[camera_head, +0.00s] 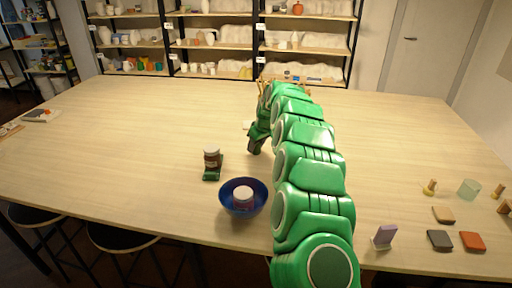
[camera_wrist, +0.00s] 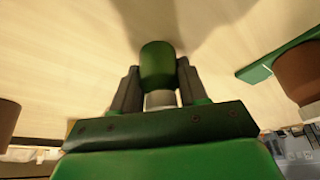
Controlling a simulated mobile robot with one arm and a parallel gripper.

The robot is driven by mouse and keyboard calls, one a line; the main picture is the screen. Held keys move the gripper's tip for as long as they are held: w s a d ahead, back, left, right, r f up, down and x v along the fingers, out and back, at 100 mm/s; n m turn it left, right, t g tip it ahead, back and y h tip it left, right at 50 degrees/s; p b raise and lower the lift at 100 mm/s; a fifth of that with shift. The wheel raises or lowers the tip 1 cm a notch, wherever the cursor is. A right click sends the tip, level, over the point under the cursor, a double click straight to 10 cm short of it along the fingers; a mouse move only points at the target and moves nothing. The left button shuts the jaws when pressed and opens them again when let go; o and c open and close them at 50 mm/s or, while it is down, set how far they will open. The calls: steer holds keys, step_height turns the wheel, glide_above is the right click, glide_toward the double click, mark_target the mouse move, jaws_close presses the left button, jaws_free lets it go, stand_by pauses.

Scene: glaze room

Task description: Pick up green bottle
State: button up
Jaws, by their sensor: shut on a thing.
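In the wrist view the green bottle (camera_wrist: 157,64) is between the two fingers of my gripper (camera_wrist: 158,85). A pale grey part (camera_wrist: 160,99) of it shows below the green body. My gripper is shut on it. In the head view my gripper (camera_head: 255,146) is over the middle of the table, pointing down. The bottle cannot be made out there. Whether the bottle touches the table is not clear.
A brown jar (camera_head: 211,158) stands on a dark green base (camera_head: 212,174), left of my gripper. A blue bowl (camera_head: 232,209) holding a jar (camera_head: 243,194) is nearer. Coloured tiles (camera_head: 472,241) and small items lie at right. The table's left side (camera_head: 110,140) is mostly clear.

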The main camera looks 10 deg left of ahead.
mark_target(257, 145)
steer(key=shift+r, duration=0.9)
steer(key=shift+s+r, duration=0.1)
steer(key=shift+r, duration=0.75)
steer(key=shift+s+d+r, duration=0.25)
steer(key=shift+s+r, duration=0.35)
steer(key=shift+r, duration=0.15)
steer(key=s+d+r, duration=0.4)
steer(key=s+r, duration=0.4)
steer(key=s, duration=0.3)
steer(key=shift+s+d, duration=0.2)
steer(key=shift+s, duration=0.15)
